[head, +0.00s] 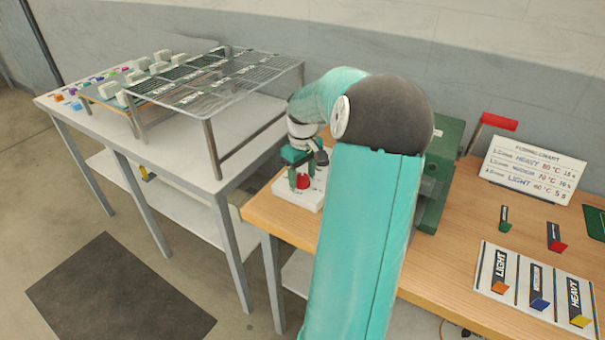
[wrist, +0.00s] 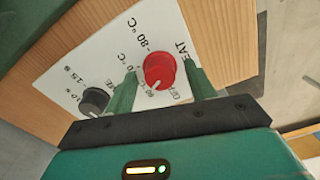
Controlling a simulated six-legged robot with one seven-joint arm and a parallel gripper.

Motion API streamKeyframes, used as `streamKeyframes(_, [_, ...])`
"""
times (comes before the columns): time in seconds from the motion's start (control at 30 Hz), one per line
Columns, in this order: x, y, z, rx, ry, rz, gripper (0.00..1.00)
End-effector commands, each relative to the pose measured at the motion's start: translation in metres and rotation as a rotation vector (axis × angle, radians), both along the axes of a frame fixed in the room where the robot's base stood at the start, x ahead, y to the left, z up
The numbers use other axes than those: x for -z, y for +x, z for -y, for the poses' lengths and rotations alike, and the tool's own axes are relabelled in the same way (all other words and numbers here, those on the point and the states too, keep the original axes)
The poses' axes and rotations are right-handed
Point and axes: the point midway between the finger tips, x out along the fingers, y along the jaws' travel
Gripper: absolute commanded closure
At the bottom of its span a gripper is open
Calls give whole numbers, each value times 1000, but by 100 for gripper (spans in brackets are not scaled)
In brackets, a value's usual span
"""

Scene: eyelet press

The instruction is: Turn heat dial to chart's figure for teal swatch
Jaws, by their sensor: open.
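The red heat dial (wrist: 158,68) sits on a white panel (wrist: 88,62) in the wrist view; it also shows in the head view (head: 303,181). Its white pointer mark faces down, near small print partly hidden by my gripper; the exact setting is unclear. My gripper (wrist: 160,79) is open, one finger on each side of the dial; contact is unclear. The fusing chart (head: 532,169) reads heavy 80 °C, medium 70 °C, light 60 °C. A small dark green swatch (head: 504,218) stands on the bench; whether it is the teal one I cannot tell.
A black dial (wrist: 95,101) sits beside the red one. A board (head: 535,287) labelled light, medium and heavy holds orange, blue and yellow swatches. A red swatch (head: 556,238) stands behind it. The green press (head: 437,175) is right of my arm. A wire rack (head: 215,75) stands left.

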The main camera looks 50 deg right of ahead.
Motion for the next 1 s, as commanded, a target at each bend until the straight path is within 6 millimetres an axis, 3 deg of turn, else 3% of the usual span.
streamKeyframes(0.1, [0,0,0,0,0,0,49])
streamKeyframes(0.3, [0,0,0,0,0,0,88])
streamKeyframes(0.67, [-1,0,0,35,-2,0,89])
streamKeyframes(1.0, [-1,1,0,236,-3,0,89])
